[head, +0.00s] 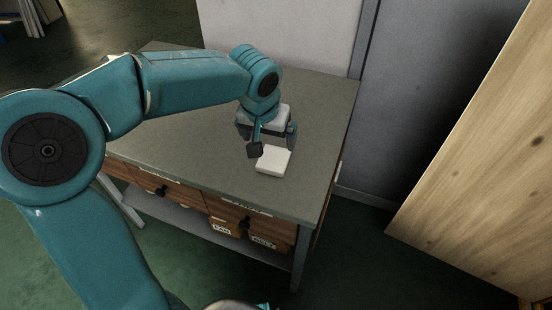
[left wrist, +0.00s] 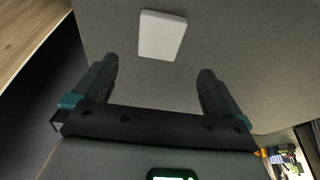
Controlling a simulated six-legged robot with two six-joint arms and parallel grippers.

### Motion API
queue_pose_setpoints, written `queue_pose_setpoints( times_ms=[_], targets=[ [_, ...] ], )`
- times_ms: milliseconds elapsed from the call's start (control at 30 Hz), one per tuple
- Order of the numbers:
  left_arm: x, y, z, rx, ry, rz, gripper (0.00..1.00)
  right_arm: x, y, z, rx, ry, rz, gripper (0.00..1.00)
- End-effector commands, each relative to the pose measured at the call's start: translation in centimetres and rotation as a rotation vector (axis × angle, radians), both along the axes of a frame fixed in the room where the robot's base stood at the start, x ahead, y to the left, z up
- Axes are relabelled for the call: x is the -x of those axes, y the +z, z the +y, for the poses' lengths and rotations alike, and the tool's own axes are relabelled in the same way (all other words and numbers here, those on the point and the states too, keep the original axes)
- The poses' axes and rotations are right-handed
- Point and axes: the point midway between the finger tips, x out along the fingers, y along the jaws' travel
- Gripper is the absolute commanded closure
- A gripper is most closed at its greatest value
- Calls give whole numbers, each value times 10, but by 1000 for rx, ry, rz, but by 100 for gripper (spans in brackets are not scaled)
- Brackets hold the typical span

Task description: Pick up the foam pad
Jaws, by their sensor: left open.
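The foam pad (head: 273,160) is a small white block lying flat on the grey-green tabletop (head: 200,150) in the head view. My left gripper (head: 272,142) is open, pointing down right beside the pad on its far side. In the left wrist view the pad (left wrist: 162,36) lies beyond the two spread fingertips (left wrist: 158,75), with bare tabletop between the fingers. Nothing is held. My right gripper is not in view.
A grey panel (head: 430,100) stands behind, and a light wooden board (head: 490,170) stands at the right. The tabletop around the pad is clear.

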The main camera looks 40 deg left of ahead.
Motion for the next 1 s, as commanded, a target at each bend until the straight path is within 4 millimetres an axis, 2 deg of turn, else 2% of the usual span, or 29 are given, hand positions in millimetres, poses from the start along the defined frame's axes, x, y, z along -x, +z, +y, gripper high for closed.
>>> queue_pose_setpoints(
  times_ms=[33, 133, 433, 633, 767, 967, 1000],
  targets=[
    [-2, -14, 1, 1, 0, 5, 0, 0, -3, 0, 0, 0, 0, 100],
    [-7, -34, 3, 0, -1, 5, 0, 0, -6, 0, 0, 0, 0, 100],
    [-19, -61, 4, 0, -1, 2, 0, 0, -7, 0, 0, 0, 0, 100],
    [-31, -92, 8, 1, -1, 3, 0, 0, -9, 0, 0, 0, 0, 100],
    [-35, -102, 9, 1, -1, 1, 0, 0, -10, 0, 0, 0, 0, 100],
    [-36, -102, 9, 1, -1, 0, 0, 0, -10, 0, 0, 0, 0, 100],
    [-36, -102, 9, 1, -1, 0, 3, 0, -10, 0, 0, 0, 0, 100]
  ],
)
